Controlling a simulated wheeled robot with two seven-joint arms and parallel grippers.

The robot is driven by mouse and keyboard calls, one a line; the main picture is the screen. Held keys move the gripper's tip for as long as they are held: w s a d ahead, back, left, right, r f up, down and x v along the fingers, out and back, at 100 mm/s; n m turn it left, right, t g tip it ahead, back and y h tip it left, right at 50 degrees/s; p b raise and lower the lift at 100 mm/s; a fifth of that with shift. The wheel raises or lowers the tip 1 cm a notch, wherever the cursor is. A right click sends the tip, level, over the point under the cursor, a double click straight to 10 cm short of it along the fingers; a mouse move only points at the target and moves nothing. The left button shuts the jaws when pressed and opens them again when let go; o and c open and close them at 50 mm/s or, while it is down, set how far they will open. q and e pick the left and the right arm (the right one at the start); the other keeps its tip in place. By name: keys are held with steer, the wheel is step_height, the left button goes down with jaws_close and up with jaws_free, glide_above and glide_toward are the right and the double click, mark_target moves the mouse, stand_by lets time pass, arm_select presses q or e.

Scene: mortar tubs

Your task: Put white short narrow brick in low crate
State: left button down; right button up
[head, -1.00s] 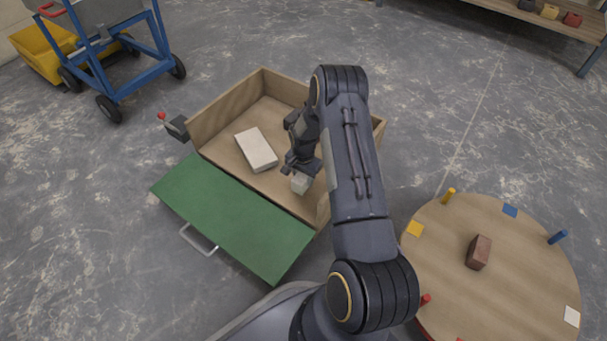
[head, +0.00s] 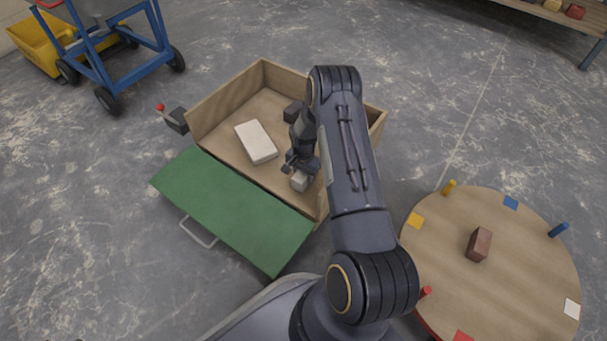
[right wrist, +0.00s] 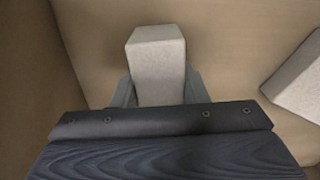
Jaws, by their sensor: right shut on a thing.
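The white short narrow brick (head: 299,182) is between the fingers of my right gripper (head: 294,169), which is shut on it. In the right wrist view the brick (right wrist: 156,65) stands out past the fingers, with the crate floor behind it. The low crate (head: 228,101) is wooden, with a green front flap (head: 230,208) folded down outward. The gripper and brick are inside the crate's outline, near its front right corner. I cannot tell whether the brick touches the floor. My left gripper is not in view.
A larger white brick (head: 256,141) lies in the crate, left of my gripper; it also shows in the right wrist view (right wrist: 298,82). A dark block (head: 293,112) is farther back. A round table (head: 520,270) with a brown brick (head: 479,244) stands right. A blue cart (head: 130,75) is back left.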

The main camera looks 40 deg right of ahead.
steer(key=shift+f, duration=0.3)
steer(key=o, duration=1.4)
steer(key=shift+c, duration=0.2)
steer(key=shift+f, duration=0.1)
